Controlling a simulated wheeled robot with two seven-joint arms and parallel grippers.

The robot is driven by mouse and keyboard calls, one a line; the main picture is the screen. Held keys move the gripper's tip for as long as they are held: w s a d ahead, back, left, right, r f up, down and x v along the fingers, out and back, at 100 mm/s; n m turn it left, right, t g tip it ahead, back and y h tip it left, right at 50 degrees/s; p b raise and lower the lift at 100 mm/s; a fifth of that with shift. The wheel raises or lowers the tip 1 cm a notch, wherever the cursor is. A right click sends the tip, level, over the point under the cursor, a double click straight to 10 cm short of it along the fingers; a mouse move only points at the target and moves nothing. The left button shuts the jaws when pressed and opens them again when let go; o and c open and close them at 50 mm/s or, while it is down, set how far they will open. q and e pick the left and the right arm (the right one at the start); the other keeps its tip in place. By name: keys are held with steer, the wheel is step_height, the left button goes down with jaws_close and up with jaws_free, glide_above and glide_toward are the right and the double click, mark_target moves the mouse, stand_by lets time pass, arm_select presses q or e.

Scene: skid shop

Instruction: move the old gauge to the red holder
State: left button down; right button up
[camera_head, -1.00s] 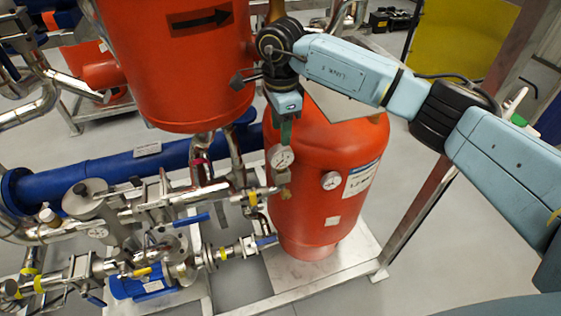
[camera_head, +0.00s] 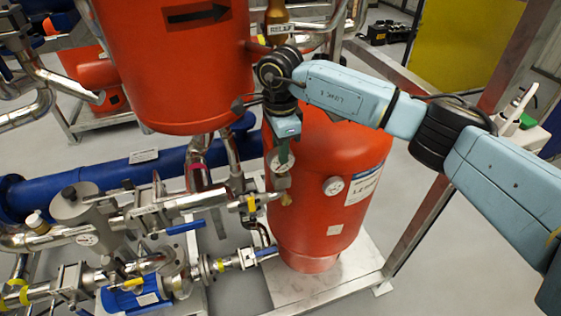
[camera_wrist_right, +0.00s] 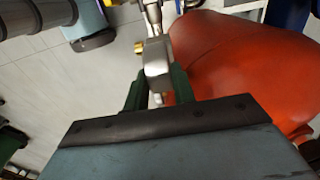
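In the right wrist view the silver gauge body (camera_wrist_right: 157,65) is between the two fingers (camera_wrist_right: 158,84), close to both. I cannot tell whether they press on it. My left gripper is not in view. I make out no red holder.
The red vessel (camera_head: 325,225) stands right behind the gauge and carries another gauge (camera_head: 333,186). A larger red tank (camera_head: 165,75) hangs to the left. Pipes and valves with blue handles (camera_head: 187,227) crowd the lower left. A steel post (camera_head: 420,225) rises on the right.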

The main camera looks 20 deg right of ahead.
steer(key=shift+r+p, duration=0.35)
steer(key=shift+r, duration=0.35)
steer(key=shift+r+p, duration=1.25)
steer(key=shift+r, duration=1.1)
steer(key=shift+a+f, duration=0.1)
